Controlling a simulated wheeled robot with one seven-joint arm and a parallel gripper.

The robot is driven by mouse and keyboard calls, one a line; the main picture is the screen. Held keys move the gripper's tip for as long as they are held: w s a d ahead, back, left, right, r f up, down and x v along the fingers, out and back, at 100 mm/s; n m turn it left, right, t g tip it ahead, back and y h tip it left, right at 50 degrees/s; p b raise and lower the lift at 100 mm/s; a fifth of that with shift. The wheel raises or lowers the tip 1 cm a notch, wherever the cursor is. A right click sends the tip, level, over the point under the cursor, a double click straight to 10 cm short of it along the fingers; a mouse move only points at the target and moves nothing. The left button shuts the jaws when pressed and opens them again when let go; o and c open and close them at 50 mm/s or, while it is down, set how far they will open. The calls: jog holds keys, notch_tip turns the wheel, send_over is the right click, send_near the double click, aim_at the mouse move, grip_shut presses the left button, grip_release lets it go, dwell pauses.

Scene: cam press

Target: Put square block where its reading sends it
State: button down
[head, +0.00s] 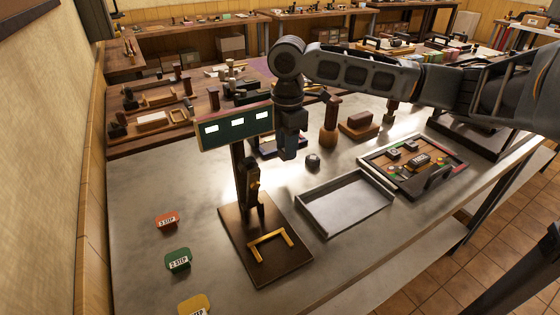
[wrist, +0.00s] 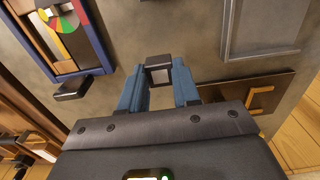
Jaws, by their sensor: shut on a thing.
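My gripper (head: 289,150) hangs above the table behind the press, fingers pointing down. In the wrist view its blue fingers (wrist: 158,88) are shut on a square block (wrist: 158,73), dark-edged with a paler face. In the head view I cannot make out the held block. The press (head: 250,205) stands on a brown base with a yellow bracket (head: 270,246). Its green panel (head: 235,127) shows three white windows, too small to read. An orange marker (head: 167,220), a green marker reading "2 STEP" (head: 178,260) and a yellow marker (head: 194,304) stand at left.
A grey empty tray (head: 345,202) lies right of the press. A framed board with small parts (head: 412,165) lies beyond it. A small dark knob-like object (head: 312,160) stands near my gripper. Wooden pieces (head: 330,125) stand behind. The table's left part (head: 140,195) is mostly clear.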

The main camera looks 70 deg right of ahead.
aim_at(280, 177)
jog(key=shift+w+a+f, duration=0.45)
jog(key=shift+a+f, duration=0.2)
jog(key=shift+a, duration=0.2)
jog(key=shift+f+p, duration=0.35)
jog(key=shift+f, duration=1.55)
jog(key=shift+f, duration=0.15)
jog(key=c, duration=0.8)
grip_release()
notch_tip(280, 177, up, 12)
jog(key=b, duration=0.1)
